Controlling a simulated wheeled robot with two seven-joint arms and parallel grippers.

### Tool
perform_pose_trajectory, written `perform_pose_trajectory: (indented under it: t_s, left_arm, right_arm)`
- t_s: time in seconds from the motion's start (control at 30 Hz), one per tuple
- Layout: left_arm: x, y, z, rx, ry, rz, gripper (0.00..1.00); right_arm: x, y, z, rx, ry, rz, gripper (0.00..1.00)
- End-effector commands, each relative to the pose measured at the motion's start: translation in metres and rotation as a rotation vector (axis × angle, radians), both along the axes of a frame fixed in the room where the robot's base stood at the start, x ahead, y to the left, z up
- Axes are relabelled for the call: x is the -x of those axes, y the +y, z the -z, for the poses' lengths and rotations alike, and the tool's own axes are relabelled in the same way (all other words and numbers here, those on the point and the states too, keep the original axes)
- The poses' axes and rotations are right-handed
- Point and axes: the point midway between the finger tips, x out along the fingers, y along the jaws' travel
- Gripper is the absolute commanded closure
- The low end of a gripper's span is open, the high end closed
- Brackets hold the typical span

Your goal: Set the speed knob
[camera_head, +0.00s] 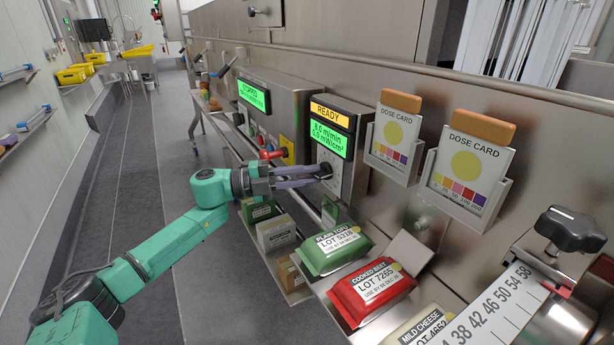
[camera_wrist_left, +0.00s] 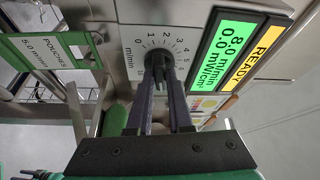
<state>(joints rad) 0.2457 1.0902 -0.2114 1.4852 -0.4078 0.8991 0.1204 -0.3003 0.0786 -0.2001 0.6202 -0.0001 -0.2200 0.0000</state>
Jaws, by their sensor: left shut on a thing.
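The black speed knob (camera_wrist_left: 158,62) sits on a dial marked in m/min on the steel control panel. My left gripper (camera_wrist_left: 162,80) is shut on the knob, one finger on each side. In the head view the left gripper (camera_head: 322,172) reaches the panel from the left, and its fingertips hide part of the knob. The display (camera_wrist_left: 220,55) beside the dial reads 8.0 m/min and 0.0 mW/cm², with an orange READY band; it also shows in the head view (camera_head: 328,135). A green-edged card (camera_wrist_left: 68,44) reads POUCHES 5.0 m/min. My right gripper is not in view.
A second panel's green display (camera_head: 254,95) reads STOPPED. A red handle (camera_head: 271,154) is near my wrist. Green (camera_head: 335,248) and red (camera_head: 371,288) packs lie below the panel. Two dose cards (camera_head: 395,137) hang to the right. The floor at left is clear.

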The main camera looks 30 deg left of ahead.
Motion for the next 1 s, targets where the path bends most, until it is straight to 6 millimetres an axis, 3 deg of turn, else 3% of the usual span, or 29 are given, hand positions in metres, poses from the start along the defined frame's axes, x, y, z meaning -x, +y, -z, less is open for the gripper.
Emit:
perform_pose_trajectory:
  t_s: [0.23,0.27,0.3,0.33,0.73,1.0]
  left_arm:
    - [0.0,0.0,0.001,-0.001,0.002,0.0,1.0]
    - [0.0,0.0,0.001,0.0,0.003,0.0,0.74]
    - [0.0,0.0,0.001,0.0,0.003,0.0,0.58]
    - [0.0,0.0,0.001,0.0,0.003,0.0,0.51]
    - [0.003,0.004,0.002,0.0,0.002,-0.002,0.51]
    - [0.031,0.041,0.009,0.0,0.009,-0.002,0.51]
  right_arm:
    - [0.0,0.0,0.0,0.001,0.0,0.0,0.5]
    - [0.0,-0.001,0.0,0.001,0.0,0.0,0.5]
    - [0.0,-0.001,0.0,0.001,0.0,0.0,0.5]
    - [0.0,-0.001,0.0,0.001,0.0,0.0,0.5]
    - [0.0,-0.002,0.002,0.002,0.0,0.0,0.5]
    - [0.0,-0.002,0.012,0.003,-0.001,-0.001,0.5]
